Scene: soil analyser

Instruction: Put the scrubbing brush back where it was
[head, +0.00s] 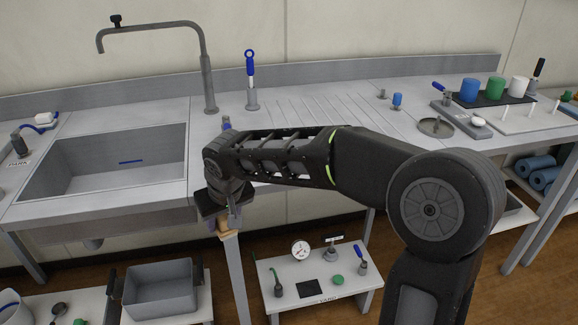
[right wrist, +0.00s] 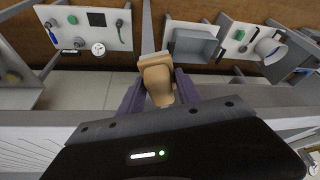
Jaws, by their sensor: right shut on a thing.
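My right gripper (head: 222,218) hangs in front of the counter's front edge, just right of the sink, pointing down. In the right wrist view its two purple fingers (right wrist: 158,92) are shut on a tan, wood-coloured block, which looks like the scrubbing brush (right wrist: 155,76). A small tan part of the brush (head: 229,235) shows below the fingers in the head view. Its bristles cannot be made out. My own arm hides part of the counter behind it. My left gripper is in neither view.
The sink (head: 60,187) is at left, with a blue strip inside. A tap (head: 208,85) and a blue-handled tool in a holder (head: 251,80) stand behind. Coloured cups on a black mat (head: 462,102) are at right. A low bench (head: 330,290) with a dial stands below.

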